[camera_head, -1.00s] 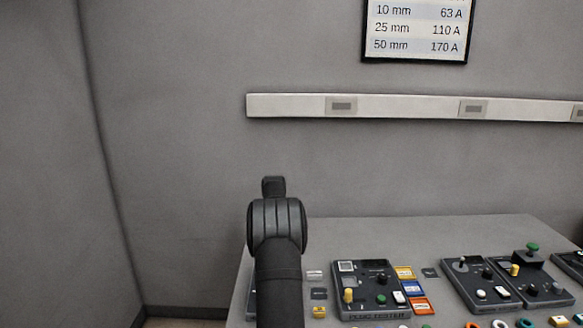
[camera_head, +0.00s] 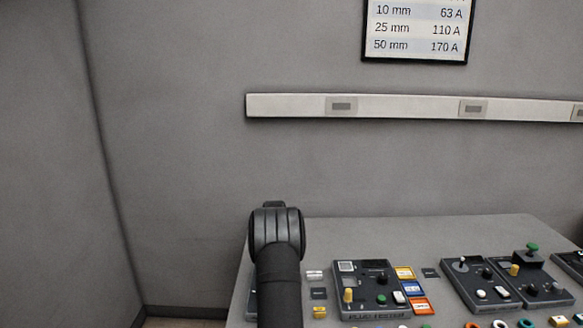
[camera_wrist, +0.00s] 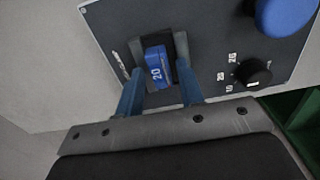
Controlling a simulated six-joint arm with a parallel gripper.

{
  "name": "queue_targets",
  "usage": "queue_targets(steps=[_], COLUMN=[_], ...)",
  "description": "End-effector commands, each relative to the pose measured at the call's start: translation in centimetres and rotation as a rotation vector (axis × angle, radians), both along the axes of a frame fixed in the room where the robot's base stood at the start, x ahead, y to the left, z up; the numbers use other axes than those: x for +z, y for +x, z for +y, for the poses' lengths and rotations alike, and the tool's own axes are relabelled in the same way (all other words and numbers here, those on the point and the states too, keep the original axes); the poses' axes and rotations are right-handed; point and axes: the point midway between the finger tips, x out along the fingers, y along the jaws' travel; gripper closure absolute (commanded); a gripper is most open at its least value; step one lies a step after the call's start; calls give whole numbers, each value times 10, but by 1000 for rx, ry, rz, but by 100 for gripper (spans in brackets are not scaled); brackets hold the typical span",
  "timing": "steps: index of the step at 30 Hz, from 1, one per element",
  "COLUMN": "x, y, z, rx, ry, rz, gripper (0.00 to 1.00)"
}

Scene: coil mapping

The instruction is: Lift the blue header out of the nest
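The blue header (camera_wrist: 158,66), marked "20", sits in a dark nest on a dark panel (camera_wrist: 110,28) in the wrist view. My gripper (camera_wrist: 160,46) has its two blue fingers with grey tips on either side of the header. The left fingertip is close beside it, and a dark gap shows between the header and the right fingertip. The fingers look open. The nest's lower part is partly hidden by the fingers. In the head view my arm hides the header and the gripper.
A large blue knob (camera_wrist: 284,14) and a black dial (camera_wrist: 252,73) are to the right on the panel. A green surface (camera_wrist: 300,118) lies at the lower right. In the head view, control boxes (camera_head: 372,290) and small coloured parts fill the table's (camera_head: 430,232) front; its back is clear.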

Motion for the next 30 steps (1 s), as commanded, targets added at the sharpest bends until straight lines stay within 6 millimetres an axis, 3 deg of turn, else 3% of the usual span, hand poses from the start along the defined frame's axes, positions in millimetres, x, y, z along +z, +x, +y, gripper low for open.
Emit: queue_targets(steps=[3, 7, 8, 17, 30], x=[0, 0, 0, 2, 22], y=[0, 0, 0, 0, 0], z=[0, 0, 0, 0, 0], rx=[0, 0, 0, 0, 0], ry=[0, 0, 0, 0, 0], rz=[0, 0, 0, -1, -1], gripper=[69, 95, 97, 100, 100])
